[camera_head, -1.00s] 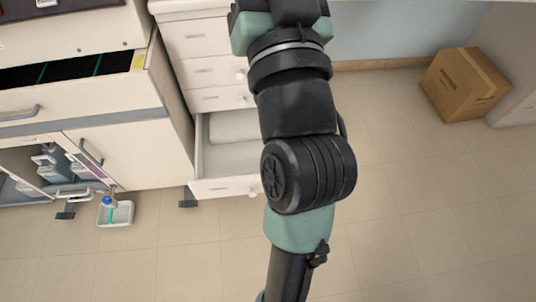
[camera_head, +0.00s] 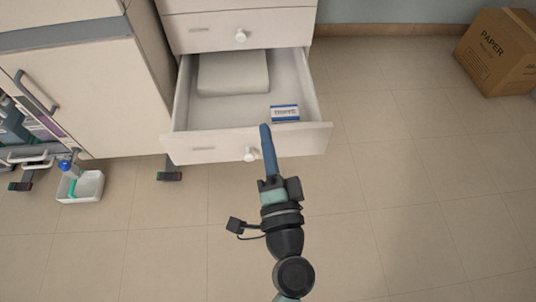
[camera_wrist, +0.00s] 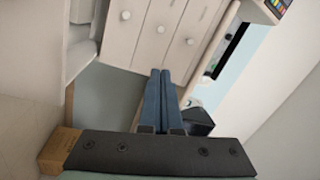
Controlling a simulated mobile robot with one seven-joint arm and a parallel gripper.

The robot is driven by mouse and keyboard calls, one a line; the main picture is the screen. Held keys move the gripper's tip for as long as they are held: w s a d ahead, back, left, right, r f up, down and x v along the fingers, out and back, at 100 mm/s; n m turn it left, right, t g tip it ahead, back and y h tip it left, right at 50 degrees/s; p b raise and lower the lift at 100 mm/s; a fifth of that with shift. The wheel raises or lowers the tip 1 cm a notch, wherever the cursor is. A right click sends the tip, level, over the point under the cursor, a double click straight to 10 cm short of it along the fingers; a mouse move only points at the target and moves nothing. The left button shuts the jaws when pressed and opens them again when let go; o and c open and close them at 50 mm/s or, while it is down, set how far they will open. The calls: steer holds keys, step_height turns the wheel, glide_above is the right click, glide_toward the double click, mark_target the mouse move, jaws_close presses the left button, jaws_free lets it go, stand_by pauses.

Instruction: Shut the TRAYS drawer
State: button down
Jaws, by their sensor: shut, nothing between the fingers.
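The open drawer (camera_head: 205,146) is the lowest one visible in the white cabinet and is pulled well out. Its label is too small to read. A round white knob (camera_head: 251,154) sits on its front. Inside lie a pale block-like item (camera_head: 232,73) and a small blue-and-white box (camera_head: 285,113). My gripper (camera_head: 265,128) is shut and empty, its blue fingers overlapping the drawer front just right of the knob in the head view. I cannot tell whether they touch it. In the wrist view my shut fingers (camera_wrist: 160,72) point toward the cabinet's closed drawers (camera_wrist: 158,32).
A closed drawer (camera_head: 275,30) is above the open one. A white cabinet (camera_head: 95,80) stands at left, with a small tray (camera_head: 80,187) on the floor before it. A cardboard box (camera_head: 497,52) stands at far right. The floor (camera_head: 420,190) between is clear.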

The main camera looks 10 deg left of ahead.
steer(key=s+d+f+m+h+b, duration=0.1)
steer(key=s+f+m+b, duration=0.15)
steer(key=f, duration=0.55)
steer(key=s+d+f+m+h+b, duration=0.15)
steer(key=f+b, duration=0.25)
steer(key=f, duration=0.5)
steer(key=a+f+x, duration=0.1)
steer(key=x, duration=1.3)
steer(key=shift+w+r+g+p, duration=0.2)
steer(key=shift+r+g+p, duration=0.05)
steer(key=shift+g+p, duration=0.15)
steer(key=shift+w+a+y, duration=0.1)
steer(key=shift+y, duration=0.15)
